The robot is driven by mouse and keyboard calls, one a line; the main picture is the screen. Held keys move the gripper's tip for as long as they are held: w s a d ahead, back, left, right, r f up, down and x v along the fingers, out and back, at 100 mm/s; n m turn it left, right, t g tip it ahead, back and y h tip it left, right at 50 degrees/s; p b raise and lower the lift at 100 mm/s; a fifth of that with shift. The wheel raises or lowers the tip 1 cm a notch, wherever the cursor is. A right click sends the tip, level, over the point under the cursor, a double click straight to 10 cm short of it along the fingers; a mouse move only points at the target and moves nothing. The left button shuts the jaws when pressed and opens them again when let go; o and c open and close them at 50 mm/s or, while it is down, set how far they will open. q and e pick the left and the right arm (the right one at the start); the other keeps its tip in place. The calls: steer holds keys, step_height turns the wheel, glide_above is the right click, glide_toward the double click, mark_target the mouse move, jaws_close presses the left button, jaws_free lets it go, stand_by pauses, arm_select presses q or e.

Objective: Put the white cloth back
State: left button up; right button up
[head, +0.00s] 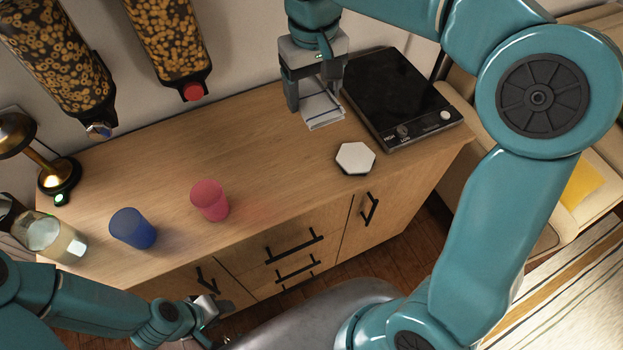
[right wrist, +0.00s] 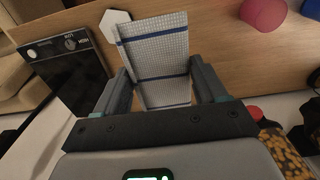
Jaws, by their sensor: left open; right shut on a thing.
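The white cloth (head: 321,106) has dark blue stripes and a fine check, and looks folded. My right gripper (head: 312,98) is shut on it near the back of the wooden counter, just left of the black hob. In the right wrist view the cloth (right wrist: 158,55) lies between the two fingers (right wrist: 160,85) and extends past their tips. I cannot tell whether its lower edge touches the counter. My left gripper (head: 208,318) is open and empty, low in front of the counter's cabinet doors.
The black hob (head: 395,95) sits at the counter's right end, with a white hexagonal piece (head: 355,158) in front. A pink cup (head: 210,200), a blue cup (head: 133,229), a glass jar (head: 50,236) and a brass lamp (head: 45,160) stand leftward. Cereal dispensers (head: 160,45) hang above. The counter's middle is clear.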

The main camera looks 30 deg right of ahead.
steer(key=f, duration=0.1)
steer(key=f+b, duration=0.2)
steer(key=shift+w+d+f, duration=0.1)
steer(key=shift+w+f, duration=0.15)
steer(key=shift+f, duration=0.15)
steer(key=b, duration=0.3)
glide_above(313, 175)
step_height(313, 175, down, 16)
steer(key=shift+f, duration=0.15)
step_height(313, 175, down, 4)
steer(key=shift+f, duration=0.15)
steer(key=shift+w+f, duration=0.1)
steer(key=shift+f, duration=0.05)
arm_select(q)
step_height(313, 175, down, 6)
steer(key=shift+d+r, duration=0.1)
